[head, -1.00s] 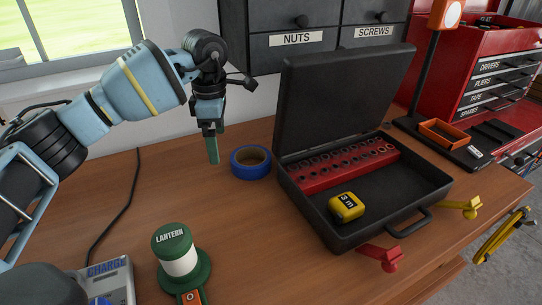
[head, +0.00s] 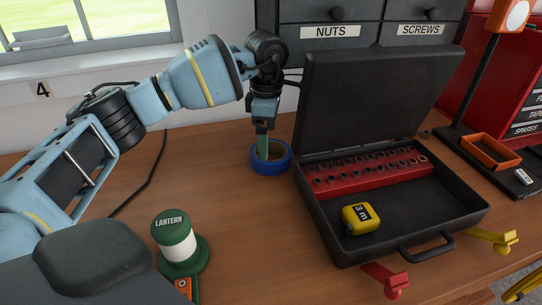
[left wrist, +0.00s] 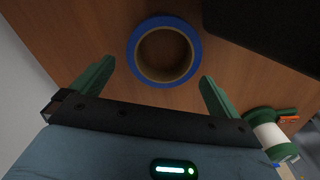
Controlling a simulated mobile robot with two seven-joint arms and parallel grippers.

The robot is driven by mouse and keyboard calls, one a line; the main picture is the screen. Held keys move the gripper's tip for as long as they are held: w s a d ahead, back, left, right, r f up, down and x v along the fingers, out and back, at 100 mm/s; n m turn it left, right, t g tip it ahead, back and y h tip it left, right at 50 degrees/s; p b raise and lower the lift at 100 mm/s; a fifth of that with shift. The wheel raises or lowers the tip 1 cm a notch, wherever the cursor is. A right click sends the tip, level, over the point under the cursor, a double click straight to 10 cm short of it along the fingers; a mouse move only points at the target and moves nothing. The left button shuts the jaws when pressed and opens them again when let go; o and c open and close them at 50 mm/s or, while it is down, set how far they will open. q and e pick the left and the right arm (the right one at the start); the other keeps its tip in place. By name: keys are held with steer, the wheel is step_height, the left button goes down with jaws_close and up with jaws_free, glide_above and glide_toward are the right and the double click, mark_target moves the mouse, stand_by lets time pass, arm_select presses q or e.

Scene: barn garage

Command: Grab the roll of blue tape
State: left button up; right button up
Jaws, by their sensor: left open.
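The roll of blue tape (head: 271,169) lies flat on the wooden workbench, just left of the open black case. In the left wrist view the roll (left wrist: 164,21) shows as a blue ring with a tan core, ahead of the fingertips and roughly centred between them. My left gripper (head: 263,150) points down at the roll, its green finger overlapping the roll's far left part in the head view. In the left wrist view the gripper (left wrist: 157,72) is open, its two green fingers apart with nothing held. My right gripper is not in view.
The black case (head: 440,215) holds a red socket rack (head: 365,178) and a yellow tape measure (head: 361,219). Its raised lid stands close to the roll's right. A green lantern (head: 177,242) stands at the front left. Bench between lantern and roll is clear.

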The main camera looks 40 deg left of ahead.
arm_select(q)
step_height(320, 180, down, 5)
steer(key=shift+s+d+f, duration=0.1)
steer(key=shift+s+d, duration=0.05)
steer(key=c, duration=0.8)
steer(key=shift+c, duration=0.2)
steer(key=shift+s+r, duration=0.1)
steer(key=shift+r, duration=0.1)
steer(key=shift+s+r, duration=0.1)
steer(key=shift+s, duration=0.05)
step_height(320, 180, up, 11)
steer(key=s+b, duration=0.1)
steer(key=s, duration=1.8)
steer(key=shift+s+a+b, duration=0.2)
steer(key=shift+s+b, duration=0.05)
steer(key=shift+b, duration=0.05)
